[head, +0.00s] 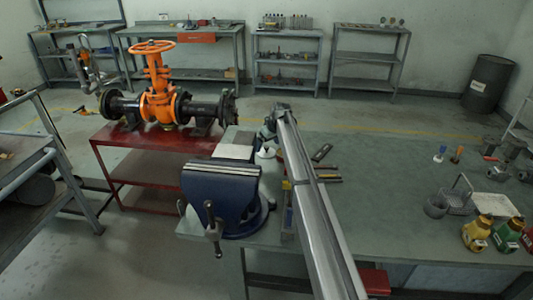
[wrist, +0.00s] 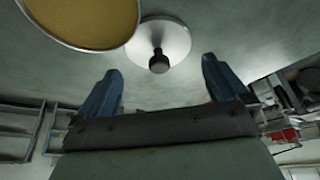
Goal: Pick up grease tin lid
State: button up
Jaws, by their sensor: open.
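The grease tin lid (wrist: 176,36) is a pale metallic disc with a dark knob standing from its centre, at the top middle of the wrist view. Beside it is the round open grease tin (wrist: 85,18) with a yellow-brown fill, partly cut off by the picture edge. My gripper (wrist: 162,69) is open, its two blue fingers apart. The knob shows between the fingertips in the picture, with nothing gripped; the exact distance is unclear. In the head view my arm crosses the bench, and a small white shape (head: 266,152) beside it may be the lid.
A blue vise (head: 222,190) stands at the bench's left corner, close to my arm. Dark tools (head: 322,153) lie right of the arm. The bench (head: 390,195) is clear in the middle.

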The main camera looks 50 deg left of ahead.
aim_at(267, 146)
jog(key=shift+x, duration=1.55)
jog(key=shift+c, duration=0.3)
jog(key=c, duration=0.7)
jog(key=shift+r, duration=0.1)
